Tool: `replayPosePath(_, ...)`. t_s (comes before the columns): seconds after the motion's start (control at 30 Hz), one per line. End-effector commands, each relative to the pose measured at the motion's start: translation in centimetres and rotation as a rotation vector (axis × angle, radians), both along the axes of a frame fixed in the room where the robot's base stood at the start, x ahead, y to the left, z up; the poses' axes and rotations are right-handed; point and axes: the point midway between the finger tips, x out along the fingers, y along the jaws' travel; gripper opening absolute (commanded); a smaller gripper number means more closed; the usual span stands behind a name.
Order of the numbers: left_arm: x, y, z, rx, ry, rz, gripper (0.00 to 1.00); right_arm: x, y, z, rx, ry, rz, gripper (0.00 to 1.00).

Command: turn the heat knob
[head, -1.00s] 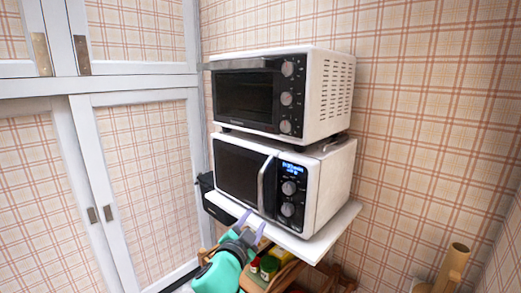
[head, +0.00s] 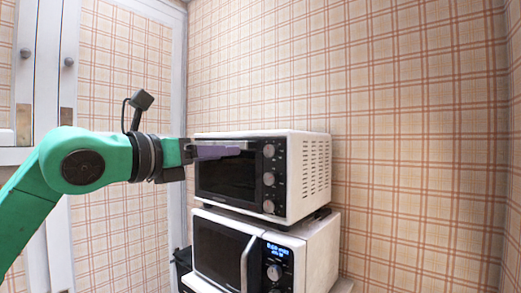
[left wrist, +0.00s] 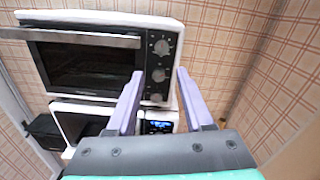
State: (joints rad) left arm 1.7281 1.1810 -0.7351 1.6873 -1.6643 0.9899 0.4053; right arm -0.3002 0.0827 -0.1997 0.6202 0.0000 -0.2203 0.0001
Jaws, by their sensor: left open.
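A white toaster oven (head: 310,165) stands on top of a white microwave. Its black front panel carries three grey knobs in a column: upper (head: 268,150), middle (head: 268,179) and lower (head: 268,206). Which one is the heat knob cannot be read. My left gripper (head: 238,150) is level with the upper knob in the head view, in front of the oven door and left of the knobs. In the left wrist view, its lilac fingers (left wrist: 160,74) are spread and empty, with the middle knob (left wrist: 158,76) seen between the tips. My right gripper is not in view.
The microwave (head: 325,250) below has a blue display (head: 278,249), a knob (head: 274,272) and a door handle. The oven's long door handle (left wrist: 75,37) sticks out at the left. A white cabinet stands at the left; plaid wall lies behind.

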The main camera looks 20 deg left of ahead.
Motion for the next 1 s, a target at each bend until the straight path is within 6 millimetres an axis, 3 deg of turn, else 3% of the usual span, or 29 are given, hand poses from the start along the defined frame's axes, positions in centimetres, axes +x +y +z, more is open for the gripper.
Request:
replayPosePath(0.43,10.4,-4.3,0.7,-0.001,0.002,-0.007,0.52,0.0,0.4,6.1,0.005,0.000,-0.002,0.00)
replayPosePath(0.6,11.9,-4.9,0.2,-0.001,0.000,-0.007,0.52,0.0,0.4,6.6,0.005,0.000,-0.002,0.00)
replayPosePath(0.83,12.0,-5.0,0.0,-0.001,-0.001,-0.007,0.52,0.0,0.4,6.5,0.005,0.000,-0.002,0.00)
replayPosePath(0.97,12.0,-4.9,0.0,-0.001,-0.001,-0.007,0.02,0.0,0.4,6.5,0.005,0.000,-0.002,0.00)
replayPosePath(1.0,12.0,-4.9,0.0,-0.001,-0.001,-0.006,0.00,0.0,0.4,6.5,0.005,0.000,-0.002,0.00)
